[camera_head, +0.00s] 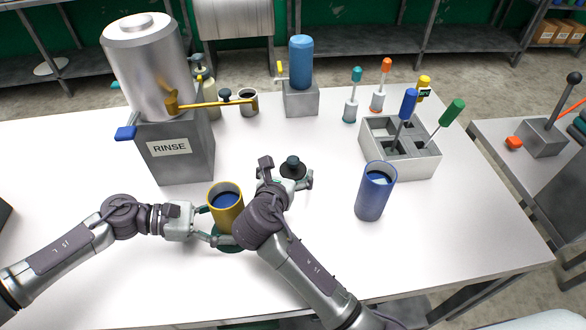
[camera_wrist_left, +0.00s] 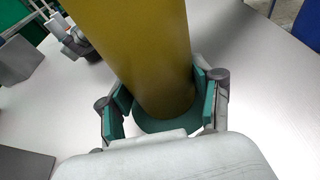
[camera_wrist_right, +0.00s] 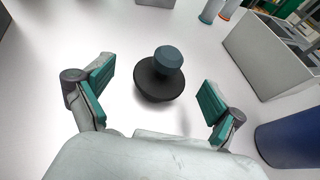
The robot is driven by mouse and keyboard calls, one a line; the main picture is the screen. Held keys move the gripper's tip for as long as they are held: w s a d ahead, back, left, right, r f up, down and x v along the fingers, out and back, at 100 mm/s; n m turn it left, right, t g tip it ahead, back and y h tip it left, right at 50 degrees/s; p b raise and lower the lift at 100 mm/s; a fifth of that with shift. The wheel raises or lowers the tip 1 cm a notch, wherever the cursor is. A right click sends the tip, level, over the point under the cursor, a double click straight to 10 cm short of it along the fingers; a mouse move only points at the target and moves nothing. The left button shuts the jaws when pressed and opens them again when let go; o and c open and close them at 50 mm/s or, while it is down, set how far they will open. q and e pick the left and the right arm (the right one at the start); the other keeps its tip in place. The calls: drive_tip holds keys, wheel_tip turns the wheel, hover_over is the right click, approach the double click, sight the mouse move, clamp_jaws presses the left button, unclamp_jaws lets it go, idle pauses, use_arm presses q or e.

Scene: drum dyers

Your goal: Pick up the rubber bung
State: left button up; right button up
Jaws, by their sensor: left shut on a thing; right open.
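The rubber bung is a black disc with a dark blue-grey knob (camera_head: 292,167). It stands on the white table between the fingers of my right gripper (camera_head: 286,177). In the right wrist view the bung (camera_wrist_right: 160,78) lies ahead of the open fingers (camera_wrist_right: 155,100), and neither finger touches it. My left gripper (camera_head: 210,228) is shut on a yellow cup (camera_head: 226,207) with dark blue inside, upright over a green round base (camera_head: 232,240). The left wrist view shows the cup's wall (camera_wrist_left: 145,60) between the green finger pads.
A RINSE tank (camera_head: 150,70) stands back left with a yellow tap. A blue cup (camera_head: 374,192) stands right of the bung. A grey divided rack (camera_head: 420,167) holds coloured-handled tools. A blue cylinder on a grey block (camera_head: 301,97) stands behind. The table between is clear.

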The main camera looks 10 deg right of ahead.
sight(295, 162)
drive_tip(key=x, duration=0.5)
drive_tip(key=shift+w+d+f, duration=0.1)
drive_tip(key=shift+w+d, duration=0.15)
drive_tip(key=shift+d, duration=0.15)
drive_tip(key=c, duration=1.1)
